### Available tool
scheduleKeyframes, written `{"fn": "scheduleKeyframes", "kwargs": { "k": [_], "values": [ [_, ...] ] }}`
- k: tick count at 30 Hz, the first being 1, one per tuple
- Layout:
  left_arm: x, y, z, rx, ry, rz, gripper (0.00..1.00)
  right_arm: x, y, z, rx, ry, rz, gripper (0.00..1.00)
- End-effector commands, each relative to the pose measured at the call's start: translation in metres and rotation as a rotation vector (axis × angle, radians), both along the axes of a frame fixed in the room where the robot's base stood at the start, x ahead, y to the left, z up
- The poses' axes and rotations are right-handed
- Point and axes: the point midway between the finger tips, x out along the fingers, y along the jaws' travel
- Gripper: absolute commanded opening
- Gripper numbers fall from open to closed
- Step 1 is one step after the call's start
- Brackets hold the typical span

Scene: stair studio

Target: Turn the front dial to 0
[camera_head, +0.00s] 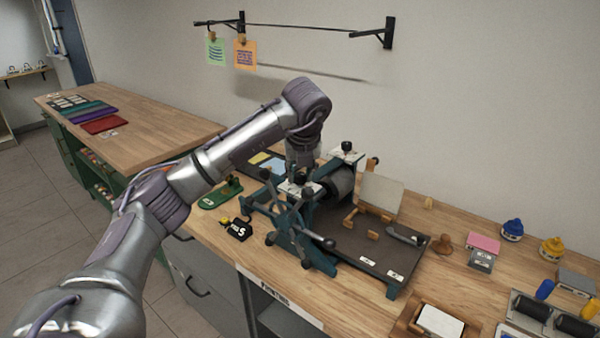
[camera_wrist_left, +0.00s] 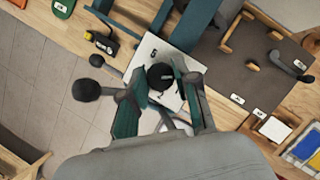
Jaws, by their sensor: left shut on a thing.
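The front dial (camera_wrist_left: 161,76) is a round black knob with a pale pointer mark, on a white scale plate on the press. The plate (camera_wrist_left: 146,51) has a dark digit that I cannot read surely, and the dial's setting is unclear. In the head view the plate (camera_head: 291,188) is partly hidden by my left gripper (camera_head: 303,174), which comes down from above. My left gripper (camera_wrist_left: 163,88) is shut on the front dial. A second dial (camera_head: 347,146) sits on another white plate farther back. My right gripper is not in view.
The press's spoked handwheel (camera_head: 292,219) stands just in front of the dial, its dark knobs sticking out. The press bed (camera_head: 365,250) extends to the right. A small black block marked 5 (camera_head: 239,230) and a green stand (camera_head: 219,194) lie to the left.

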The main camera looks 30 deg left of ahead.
Motion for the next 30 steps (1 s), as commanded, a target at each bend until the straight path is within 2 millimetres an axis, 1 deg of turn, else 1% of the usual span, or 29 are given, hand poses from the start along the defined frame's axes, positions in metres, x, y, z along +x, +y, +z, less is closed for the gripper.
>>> {"fn": "scheduleKeyframes", "kwargs": {
  "k": [2, 3, 7, 16, 20, 23, 30],
  "values": [
    [0.0, 0.0, 0.0, 0.0, -0.002, 0.001, 0.0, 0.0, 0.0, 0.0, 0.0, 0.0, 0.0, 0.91],
    [0.0, 0.0, 0.0, 0.0, -0.002, 0.001, 0.34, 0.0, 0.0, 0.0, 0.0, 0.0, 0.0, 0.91],
    [0.0, 0.0, 0.0, 0.0, -0.002, 0.001, 0.55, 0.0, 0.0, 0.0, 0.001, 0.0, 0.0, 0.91],
    [0.0, 0.0, 0.001, 0.0, 0.0, -0.001, 0.55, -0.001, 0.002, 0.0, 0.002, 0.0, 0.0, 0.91],
    [-0.002, -0.003, 0.01, -0.002, -0.003, -0.002, 0.55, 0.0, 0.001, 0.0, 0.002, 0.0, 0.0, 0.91],
    [-0.007, -0.007, 0.026, 0.0, -0.006, -0.004, 0.55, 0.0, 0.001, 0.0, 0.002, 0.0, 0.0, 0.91],
    [-0.021, -0.019, 0.076, 0.003, -0.008, -0.002, 0.55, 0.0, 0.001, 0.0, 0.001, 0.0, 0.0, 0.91]
  ]
}}
